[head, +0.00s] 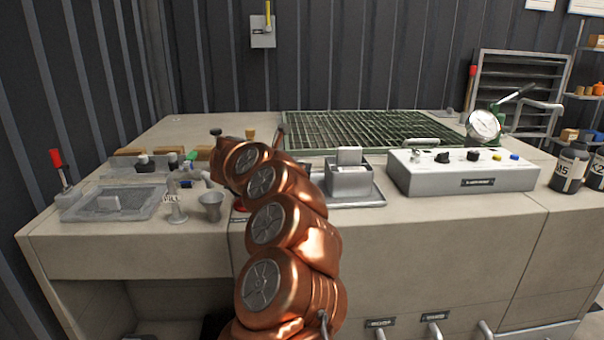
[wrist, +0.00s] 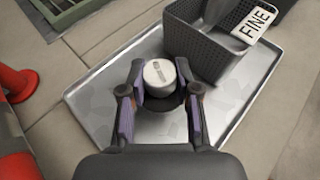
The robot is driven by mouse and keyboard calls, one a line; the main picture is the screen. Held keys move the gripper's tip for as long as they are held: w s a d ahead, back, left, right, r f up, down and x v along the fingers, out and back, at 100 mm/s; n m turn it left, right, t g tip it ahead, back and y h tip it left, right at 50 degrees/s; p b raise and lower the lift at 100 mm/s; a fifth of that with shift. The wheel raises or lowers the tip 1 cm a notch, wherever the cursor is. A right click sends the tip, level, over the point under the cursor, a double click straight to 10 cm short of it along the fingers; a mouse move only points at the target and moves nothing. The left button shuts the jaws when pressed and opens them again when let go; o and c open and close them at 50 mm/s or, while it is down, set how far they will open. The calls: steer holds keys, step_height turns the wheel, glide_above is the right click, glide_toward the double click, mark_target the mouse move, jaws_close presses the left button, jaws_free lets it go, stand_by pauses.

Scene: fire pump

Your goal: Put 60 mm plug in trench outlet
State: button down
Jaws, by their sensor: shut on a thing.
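A plug (wrist: 159,74) with a round whitish top and a small dark mark on it sits between the fingers of my gripper (wrist: 160,96) in the wrist view. The gripper is shut on it, over the bare part of a metal tray (wrist: 90,97). I cannot read the plug's size, and I cannot tell whether its underside touches the tray. In the head view my copper-coloured arm hides the gripper and the plug. I cannot pick out the trench outlet for certain; a green-framed grating (head: 365,128) lies in the bench top behind the arm, and a green frame corner (wrist: 62,10) shows at the wrist view's upper left.
A grey mesh basket labelled FINE (wrist: 205,50) stands on the tray's far right part. In the head view, a control box (head: 462,172) and gauge (head: 484,125) are right; a sink (head: 90,204) and funnel cup (head: 210,205) are left.

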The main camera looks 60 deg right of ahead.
steer(key=shift+w+d+f, duration=0.1)
steer(key=shift+w+d, duration=0.05)
steer(key=shift+d, duration=0.4)
steer(key=shift+w+d+f, duration=0.1)
steer(key=shift+d, duration=0.45)
steer(key=shift+f+b, duration=0.3)
steer(key=shift+f, duration=1.3)
steer(key=shift+f, duration=0.2)
steer(key=c, duration=0.8)
jaws_free()
steer(key=shift+c, duration=0.2)
steer(key=shift+r, duration=0.1)
